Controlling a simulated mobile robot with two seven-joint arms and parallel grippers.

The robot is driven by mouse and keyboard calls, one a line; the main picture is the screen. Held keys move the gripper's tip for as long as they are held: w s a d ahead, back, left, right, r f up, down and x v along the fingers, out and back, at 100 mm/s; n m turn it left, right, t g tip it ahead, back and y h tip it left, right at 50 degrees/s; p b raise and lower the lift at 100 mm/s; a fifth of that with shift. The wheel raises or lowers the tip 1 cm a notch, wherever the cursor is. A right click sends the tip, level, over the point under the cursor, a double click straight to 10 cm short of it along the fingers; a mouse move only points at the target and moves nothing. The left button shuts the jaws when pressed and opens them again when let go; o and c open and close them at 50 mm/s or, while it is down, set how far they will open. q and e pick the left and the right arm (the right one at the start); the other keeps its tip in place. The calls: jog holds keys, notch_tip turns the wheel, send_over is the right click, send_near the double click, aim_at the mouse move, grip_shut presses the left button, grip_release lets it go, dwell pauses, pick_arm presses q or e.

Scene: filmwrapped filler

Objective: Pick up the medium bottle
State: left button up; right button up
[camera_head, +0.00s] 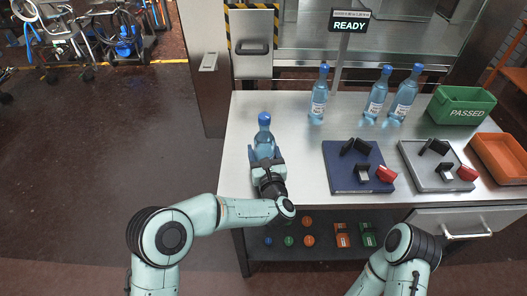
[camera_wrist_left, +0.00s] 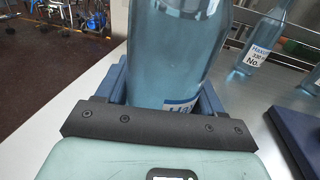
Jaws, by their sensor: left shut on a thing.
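My left gripper (camera_head: 265,157) is shut on a blue, see-through bottle (camera_head: 264,136) with a blue cap, at the left end of the steel table. The bottle also fills the middle of the left wrist view (camera_wrist_left: 178,50), between the blue fingers, with part of its label showing low down. It looks upright. Its base is hidden, so I cannot tell whether it touches the table. Three similar bottles stand farther back: one alone (camera_head: 319,95), and two to its right, a middle one (camera_head: 376,96) and a right one (camera_head: 404,95). My right gripper is out of view.
The steel table (camera_head: 285,110) is clear between the held bottle and the blue fixture board (camera_head: 345,180). A grey fixture board (camera_head: 420,180), a green "PASSED" bin (camera_head: 462,106) and an orange bin (camera_head: 500,157) stand at right. A "READY" sign (camera_head: 349,25) is on a post behind.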

aim_at(264, 119)
pick_arm(q)
notch_tip(264, 119, up, 20)
jog(key=shift+f, duration=0.1)
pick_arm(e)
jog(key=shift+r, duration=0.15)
